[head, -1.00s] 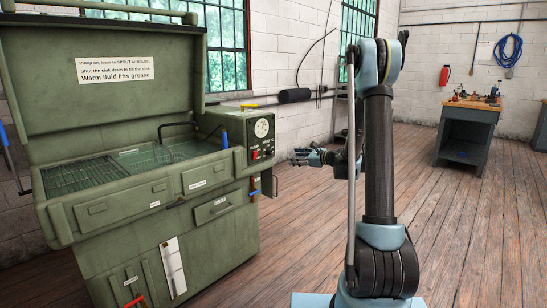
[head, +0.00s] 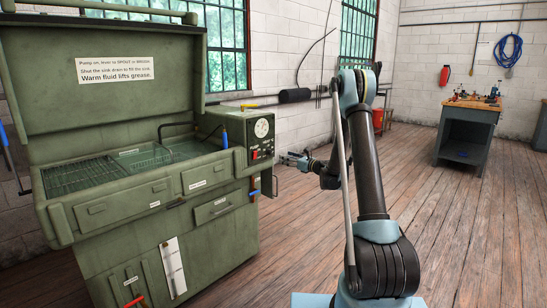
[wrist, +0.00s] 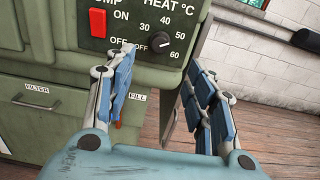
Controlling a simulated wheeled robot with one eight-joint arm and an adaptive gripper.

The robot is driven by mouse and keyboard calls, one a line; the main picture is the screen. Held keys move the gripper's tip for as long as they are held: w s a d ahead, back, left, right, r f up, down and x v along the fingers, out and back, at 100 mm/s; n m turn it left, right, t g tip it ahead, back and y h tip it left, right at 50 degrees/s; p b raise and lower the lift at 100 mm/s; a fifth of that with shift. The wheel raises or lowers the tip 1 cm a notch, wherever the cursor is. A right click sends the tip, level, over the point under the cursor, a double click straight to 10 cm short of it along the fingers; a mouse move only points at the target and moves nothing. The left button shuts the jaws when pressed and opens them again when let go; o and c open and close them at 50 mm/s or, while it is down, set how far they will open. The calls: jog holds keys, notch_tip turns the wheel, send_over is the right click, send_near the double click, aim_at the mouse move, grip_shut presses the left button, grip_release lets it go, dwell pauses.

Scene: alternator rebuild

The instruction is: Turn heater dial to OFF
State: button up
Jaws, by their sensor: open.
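The heater dial (wrist: 159,42) is a small black knob on the green panel in the wrist view, under "HEAT °C". A scale marked OFF, 30, 40, 50 and 60 surrounds it. A light mark shows on its face, pointing to the lower right, roughly toward 60. My gripper (wrist: 158,68) is open, its blue-padded fingers to the left and right of the dial as seen from the wrist. Nothing is between them, and contact with the dial is not evident. In the head view my gripper (head: 286,160) is just right of the washer's control panel (head: 241,136).
A red pump switch (wrist: 97,22) sits left of the dial. A round gauge (head: 262,128) is above it on the panel. The green parts washer (head: 150,205) fills the left. A workbench (head: 465,130) stands far right, with open wooden floor before it.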

aim_at(272, 153)
jog(key=x, duration=1.1)
jog(key=shift+w, duration=0.1)
jog(key=c, duration=1.1)
jog(key=shift+d, duration=0.1)
